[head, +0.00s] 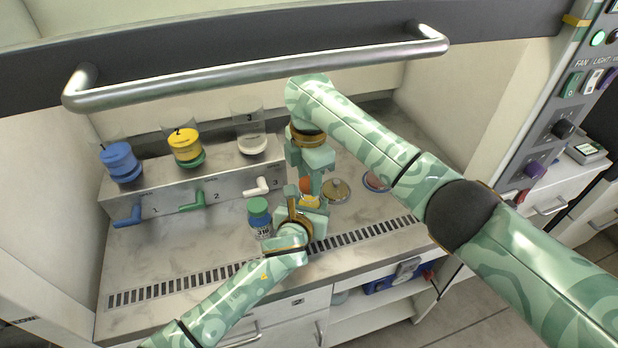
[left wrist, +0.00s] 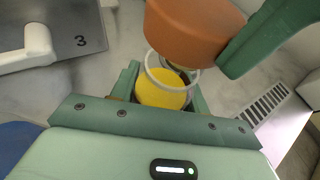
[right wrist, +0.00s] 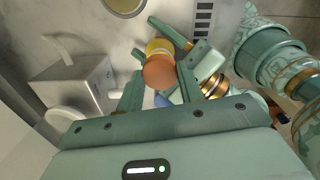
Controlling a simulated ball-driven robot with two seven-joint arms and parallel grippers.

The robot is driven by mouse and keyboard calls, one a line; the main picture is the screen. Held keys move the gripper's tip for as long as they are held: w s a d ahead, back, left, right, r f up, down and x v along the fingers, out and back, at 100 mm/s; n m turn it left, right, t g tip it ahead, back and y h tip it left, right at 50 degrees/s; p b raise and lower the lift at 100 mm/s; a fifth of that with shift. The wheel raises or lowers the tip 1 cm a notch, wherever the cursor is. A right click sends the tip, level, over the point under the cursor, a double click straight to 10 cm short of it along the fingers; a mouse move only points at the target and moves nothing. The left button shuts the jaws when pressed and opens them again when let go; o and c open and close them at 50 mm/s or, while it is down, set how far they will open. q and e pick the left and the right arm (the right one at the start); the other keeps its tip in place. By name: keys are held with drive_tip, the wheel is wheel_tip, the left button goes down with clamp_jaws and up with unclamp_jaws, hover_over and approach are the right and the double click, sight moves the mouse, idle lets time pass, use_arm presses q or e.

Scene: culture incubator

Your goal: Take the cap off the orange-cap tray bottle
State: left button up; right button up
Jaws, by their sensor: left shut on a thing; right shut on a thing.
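The orange cap (head: 306,184) is between the fingers of my right gripper (head: 313,172). It fills the top of the left wrist view (left wrist: 195,32) and also shows in the right wrist view (right wrist: 160,72). My left gripper (left wrist: 165,90) is shut around the tray bottle, whose yellow part (left wrist: 160,92) also shows in the head view (head: 309,202). In the left wrist view a pale rim shows below the cap, so the cap looks raised off the neck and slightly tilted. My left gripper hides most of the bottle's body.
A green-capped bottle (head: 260,220) stands just left of my left gripper. Behind is a dispenser block (head: 225,188) with three taps and blue, yellow and white-topped vessels. Round discs (head: 337,190) lie on the right. A slotted vent (head: 215,275) runs along the front.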

drive_tip(key=shift+r, duration=2)
use_arm(q)
drive_tip(key=o, duration=1.4)
drive_tip(key=shift+o, duration=0.2)
